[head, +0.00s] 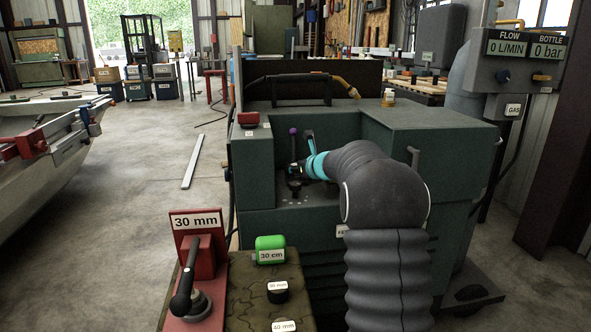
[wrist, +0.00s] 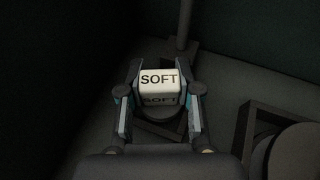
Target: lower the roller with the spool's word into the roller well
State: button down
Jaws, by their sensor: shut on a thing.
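In the head view my gripper (head: 296,172) is inside the open recess of the green machine (head: 255,165), and the roller is too small or hidden to make out there. I see no spool with a readable word.
A purple-knobbed lever (head: 293,131) stands at the back of the recess. A dark square frame with a disc (wrist: 262,125) lies right of the roller. The recess walls stand close around my gripper. A bench with a green 30 cm block (head: 270,243) is in front.

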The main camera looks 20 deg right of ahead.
jog(key=shift+f+b, duration=0.35)
jog(key=shift+f, duration=0.1)
jog(key=shift+c, duration=1.2)
grip_release()
jog(key=shift+r, duration=0.1)
jog(key=shift+r+p, duration=4.25)
jog(key=shift+r, duration=0.2)
